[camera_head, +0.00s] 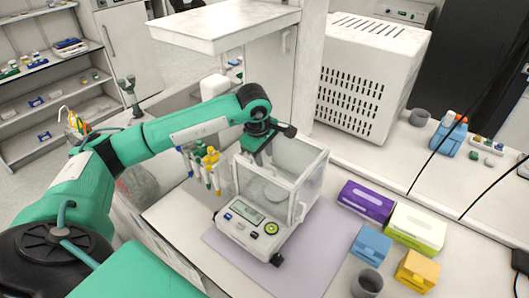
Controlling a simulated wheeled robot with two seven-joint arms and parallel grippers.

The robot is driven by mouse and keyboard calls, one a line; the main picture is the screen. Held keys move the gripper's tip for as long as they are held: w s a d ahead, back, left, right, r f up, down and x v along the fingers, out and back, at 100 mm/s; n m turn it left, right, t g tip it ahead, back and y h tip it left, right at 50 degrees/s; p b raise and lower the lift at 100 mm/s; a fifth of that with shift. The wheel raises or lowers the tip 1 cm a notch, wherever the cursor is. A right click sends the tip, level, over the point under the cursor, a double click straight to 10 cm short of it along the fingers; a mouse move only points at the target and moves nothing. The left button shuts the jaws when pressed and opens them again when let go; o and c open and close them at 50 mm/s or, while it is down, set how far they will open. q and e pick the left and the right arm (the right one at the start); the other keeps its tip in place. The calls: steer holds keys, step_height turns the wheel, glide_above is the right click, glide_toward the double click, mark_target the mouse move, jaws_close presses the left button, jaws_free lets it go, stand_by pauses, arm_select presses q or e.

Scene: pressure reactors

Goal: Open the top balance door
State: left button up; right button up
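The balance (243,224) is a white box with a small display, buttons and a clear-walled weighing chamber (302,186). It stands on a pale purple mat (308,258) on the bench. The top balance door is hard to make out; the chamber's upper frame shows, partly behind my gripper. My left gripper (258,158) points down at the chamber's upper back left. Its fingers are small and partly hidden by the wrist, so I cannot tell whether they are open or touch the door. My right gripper is not in view.
Purple (366,202) and yellow-green boxes (416,227) stand right of the mat, with a blue box (371,244), an orange box (417,270) and a grey cup (367,284). Coloured pipettes (206,164) hang left of the balance. A large white vented unit (366,80) stands behind.

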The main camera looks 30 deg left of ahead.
arm_select(q)
steer(key=shift+w+f, duration=0.2)
steer(key=shift+f, duration=0.8)
jaws_close()
